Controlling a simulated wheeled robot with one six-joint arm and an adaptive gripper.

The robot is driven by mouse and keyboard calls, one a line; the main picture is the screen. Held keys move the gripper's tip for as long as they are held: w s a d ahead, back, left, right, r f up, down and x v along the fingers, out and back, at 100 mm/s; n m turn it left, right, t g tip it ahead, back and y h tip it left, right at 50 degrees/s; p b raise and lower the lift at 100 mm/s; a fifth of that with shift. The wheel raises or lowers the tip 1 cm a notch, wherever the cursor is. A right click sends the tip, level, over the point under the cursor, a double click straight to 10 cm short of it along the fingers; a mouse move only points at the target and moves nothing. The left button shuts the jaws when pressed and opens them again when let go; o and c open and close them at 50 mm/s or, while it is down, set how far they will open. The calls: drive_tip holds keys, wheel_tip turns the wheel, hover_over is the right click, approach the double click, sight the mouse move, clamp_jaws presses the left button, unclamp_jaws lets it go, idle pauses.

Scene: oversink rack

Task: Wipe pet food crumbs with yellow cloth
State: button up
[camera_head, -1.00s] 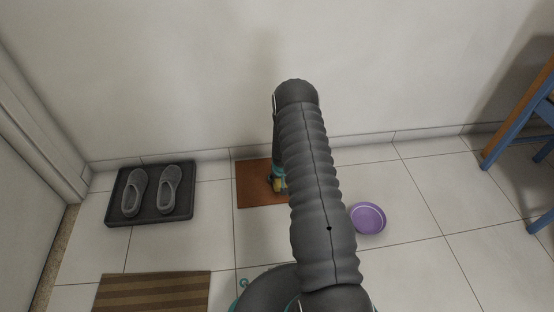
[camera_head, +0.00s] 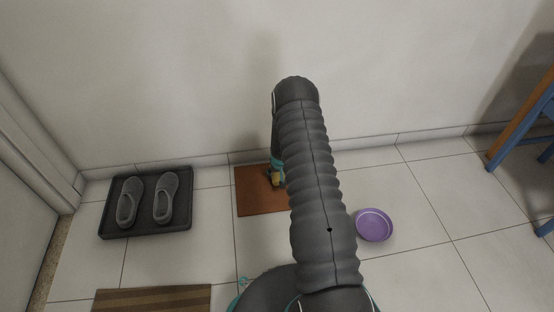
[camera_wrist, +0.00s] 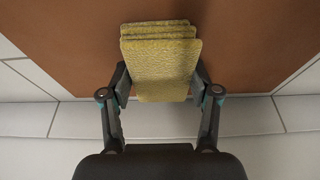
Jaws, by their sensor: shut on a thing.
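The folded yellow cloth (camera_wrist: 160,70) is held between the two fingers of my gripper (camera_wrist: 160,84) in the wrist view. The gripper is shut on it. The cloth hangs over the red-brown mat (camera_wrist: 60,30), which also shows in the head view (camera_head: 252,196). Whether the cloth touches the mat I cannot tell. In the head view my arm covers part of the mat, and only a little of the gripper (camera_head: 277,180) shows at its left side. I make out no pet food crumbs in either view.
A purple bowl (camera_head: 374,224) stands on the tiles right of my arm. A dark tray (camera_head: 150,232) with grey shoes is at the left. A striped brown mat (camera_head: 152,299) lies at the front left. Blue and wooden furniture (camera_head: 520,130) stands at the right, and the wall runs behind.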

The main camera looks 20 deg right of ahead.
wheel_tip(320, 180, up, 2)
drive_tip(key=shift+w+a+p, duration=0.1)
drive_tip(key=shift+w+p, duration=0.05)
drive_tip(key=shift+p, duration=0.2)
wheel_tip(320, 180, up, 2)
drive_tip(key=shift+r+p, duration=0.1)
drive_tip(key=shift+p, duration=0.45)
drive_tip(key=shift+r+p, duration=0.8)
drive_tip(key=shift+r, duration=1.1)
